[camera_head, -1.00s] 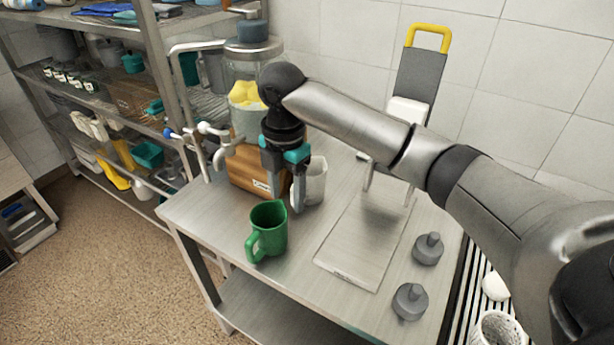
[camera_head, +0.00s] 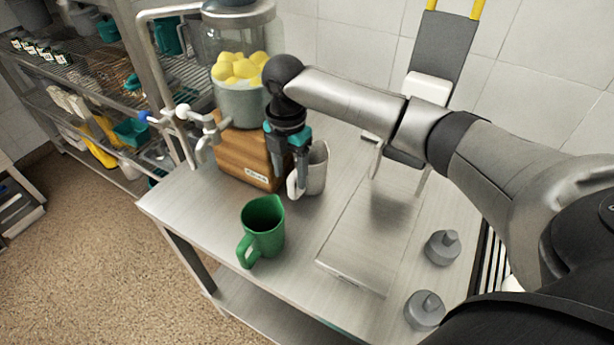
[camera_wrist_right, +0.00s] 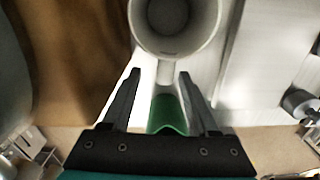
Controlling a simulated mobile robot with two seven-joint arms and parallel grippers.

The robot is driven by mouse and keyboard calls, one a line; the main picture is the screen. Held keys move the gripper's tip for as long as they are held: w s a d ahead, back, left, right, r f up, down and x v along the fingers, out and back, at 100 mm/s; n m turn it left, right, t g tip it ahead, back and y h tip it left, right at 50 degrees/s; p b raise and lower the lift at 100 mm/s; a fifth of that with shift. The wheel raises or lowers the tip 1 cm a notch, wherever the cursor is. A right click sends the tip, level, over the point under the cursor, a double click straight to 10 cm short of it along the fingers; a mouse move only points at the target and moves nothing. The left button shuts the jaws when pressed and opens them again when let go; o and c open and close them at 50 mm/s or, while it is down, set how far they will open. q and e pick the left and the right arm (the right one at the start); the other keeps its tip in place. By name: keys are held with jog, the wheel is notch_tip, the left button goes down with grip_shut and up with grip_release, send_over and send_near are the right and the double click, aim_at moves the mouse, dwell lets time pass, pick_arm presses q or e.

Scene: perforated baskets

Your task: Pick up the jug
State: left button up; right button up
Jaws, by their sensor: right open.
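A green jug (camera_head: 266,235) stands upright near the front left edge of the steel table, its handle toward the front. A pale grey jug (camera_head: 317,172) stands behind it, beside the wooden stand. My right gripper (camera_head: 298,190) is open, pointing down next to the pale jug and partly hiding it. In the right wrist view the pale jug (camera_wrist_right: 175,45) shows from above, its handle between my open fingertips (camera_wrist_right: 160,73). I cannot tell whether they touch it. The green jug (camera_wrist_right: 168,112) shows partly below, beyond the fingers. My left gripper is not in view.
A dispenser with yellow fruit (camera_head: 240,75) rests on a wooden stand (camera_head: 247,158) at the left. A steel board (camera_head: 355,250) lies right of the jugs. Two grey weights (camera_head: 442,247) stand further right. Shelves (camera_head: 85,70) with kitchenware are at the left.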

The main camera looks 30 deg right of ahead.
aim_at(292, 191)
jog(key=shift+f, duration=0.45)
jog(key=f, duration=0.3)
jog(key=f+b, duration=0.1)
jog(key=shift+s+f, duration=0.25)
jog(key=shift+s, duration=0.15)
jog(key=shift+f, duration=0.1)
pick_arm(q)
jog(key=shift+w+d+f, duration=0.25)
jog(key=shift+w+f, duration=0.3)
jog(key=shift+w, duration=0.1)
pick_arm(e)
jog(key=shift+c, duration=0.2)
jog(key=shift+c, duration=0.7)
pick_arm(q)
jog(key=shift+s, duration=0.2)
pick_arm(e)
grip_shut()
